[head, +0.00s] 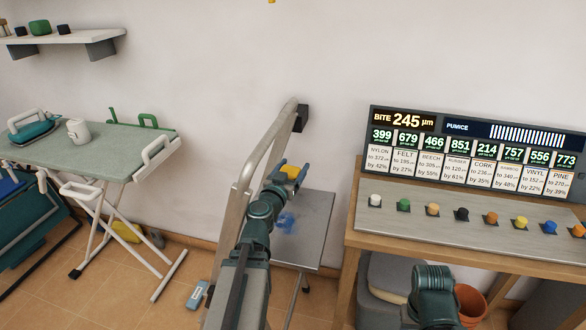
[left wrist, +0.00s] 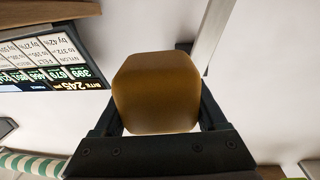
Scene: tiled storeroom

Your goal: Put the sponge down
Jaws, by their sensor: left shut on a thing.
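The sponge is a yellow block (head: 291,171) in the head view, held up in front of the wall. In the left wrist view the sponge (left wrist: 156,92) looks brownish yellow with rounded corners and fills the space between the fingers. My left gripper (head: 292,169) is shut on it, with a finger on either side. The gripper (left wrist: 157,105) also shows in the left wrist view. A small grey metal table (head: 313,213) stands lower down behind my left arm, with a blue object (head: 286,222) partly hidden by the arm. My right gripper is out of view.
A wooden bench (head: 352,228) at right carries a grey panel with several coloured knobs below a display board (head: 475,146). A metal rail (head: 262,150) rises beside my left arm. An ironing board (head: 90,152) with an iron (head: 30,131) and white mug (head: 78,132) stands left.

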